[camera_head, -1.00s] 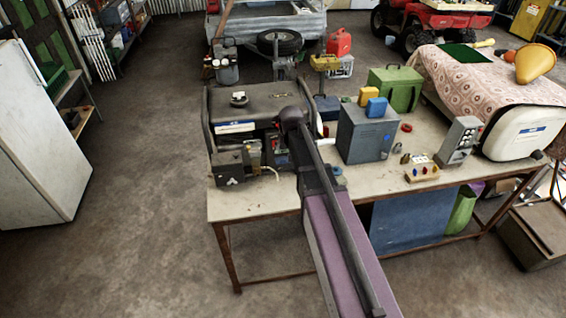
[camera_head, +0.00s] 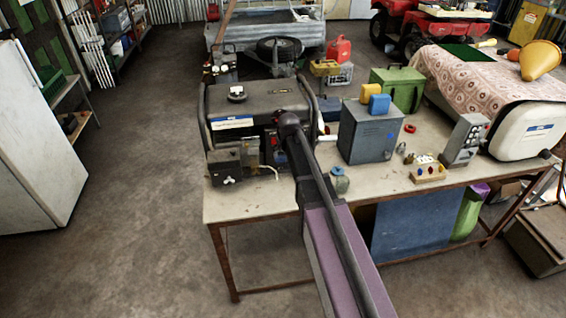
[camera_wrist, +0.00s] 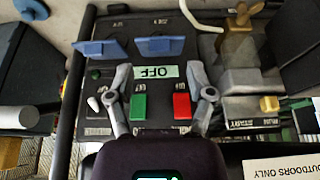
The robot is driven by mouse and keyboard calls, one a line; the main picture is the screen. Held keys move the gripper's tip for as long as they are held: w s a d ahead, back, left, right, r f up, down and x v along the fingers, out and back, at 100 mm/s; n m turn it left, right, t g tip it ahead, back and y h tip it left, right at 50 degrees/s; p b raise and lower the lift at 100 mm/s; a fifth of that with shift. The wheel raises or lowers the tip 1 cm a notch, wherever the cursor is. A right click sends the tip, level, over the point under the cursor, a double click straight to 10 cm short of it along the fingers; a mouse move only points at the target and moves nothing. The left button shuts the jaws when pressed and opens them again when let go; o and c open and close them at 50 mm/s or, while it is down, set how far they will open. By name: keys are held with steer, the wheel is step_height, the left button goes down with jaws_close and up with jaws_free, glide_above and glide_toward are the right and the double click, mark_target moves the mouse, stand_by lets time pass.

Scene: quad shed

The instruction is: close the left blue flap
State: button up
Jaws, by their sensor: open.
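Two blue flaps show in the wrist view on a dark panel: the left one in the picture (camera_wrist: 101,48) is tilted, and the other (camera_wrist: 160,45) stands to its right. Both appear raised off the panel. My gripper (camera_wrist: 160,72) is open and empty, its grey fingers spread over the panel below the flaps. A green switch (camera_wrist: 138,107) and a red switch (camera_wrist: 181,106) lie between the fingers, under a pale "OFF" label (camera_wrist: 158,72). In the head view the panel belongs to a black generator (camera_head: 265,98) on the bench; my wrist hides part of it, and the flaps cannot be made out.
The bench (camera_head: 240,205) also holds a grey metal box (camera_head: 368,135), a small jar (camera_head: 340,183), a control box (camera_head: 463,140) and a green case (camera_head: 405,88). In the wrist view a brass fitting (camera_wrist: 238,42) stands right of the flaps. Open floor lies left of the bench.

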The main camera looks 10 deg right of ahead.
mark_target(283, 159)
steer(key=shift+b+x, duration=1.4)
steer(key=shift+x, duration=0.45)
jaws_close()
